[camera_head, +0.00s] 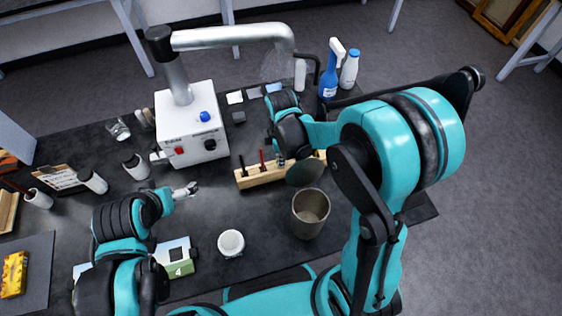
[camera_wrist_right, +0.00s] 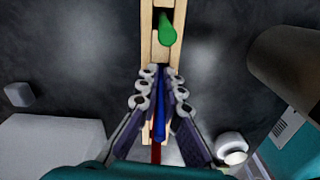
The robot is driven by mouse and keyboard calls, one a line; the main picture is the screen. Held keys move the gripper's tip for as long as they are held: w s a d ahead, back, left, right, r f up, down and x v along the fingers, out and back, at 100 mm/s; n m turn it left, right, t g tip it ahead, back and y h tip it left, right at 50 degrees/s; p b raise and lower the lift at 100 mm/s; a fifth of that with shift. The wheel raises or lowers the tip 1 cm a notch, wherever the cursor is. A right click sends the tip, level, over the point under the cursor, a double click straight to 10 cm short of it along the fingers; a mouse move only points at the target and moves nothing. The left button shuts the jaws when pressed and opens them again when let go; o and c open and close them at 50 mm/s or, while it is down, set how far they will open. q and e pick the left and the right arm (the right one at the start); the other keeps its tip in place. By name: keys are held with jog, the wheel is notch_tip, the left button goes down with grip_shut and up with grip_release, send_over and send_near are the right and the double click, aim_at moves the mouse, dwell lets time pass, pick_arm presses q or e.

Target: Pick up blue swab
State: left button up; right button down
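The blue swab (camera_wrist_right: 180,108) stands in a wooden rack (camera_wrist_right: 147,42) in the right wrist view. My right gripper (camera_wrist_right: 162,82) is over the rack, with one finger on each side of the blue swab. In the head view my right gripper (camera_head: 284,158) hides part of the rack (camera_head: 262,177). My left gripper (camera_head: 187,189) is away to the left over the dark table; its fingertips are too small to read.
A green swab (camera_wrist_right: 167,32) and a red one (camera_head: 262,157) share the rack. A grey-brown cup (camera_head: 310,214) and a white cup (camera_head: 231,243) stand in front. A white device (camera_head: 191,128) with a tall arm stands behind.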

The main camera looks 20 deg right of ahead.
jog(key=shift+r, duration=0.1)
notch_tip(320, 180, up, 10)
jog(key=p, duration=0.3)
jog(key=shift+s+f, duration=0.1)
jog(key=shift+f, duration=0.1)
dwell(0.9)
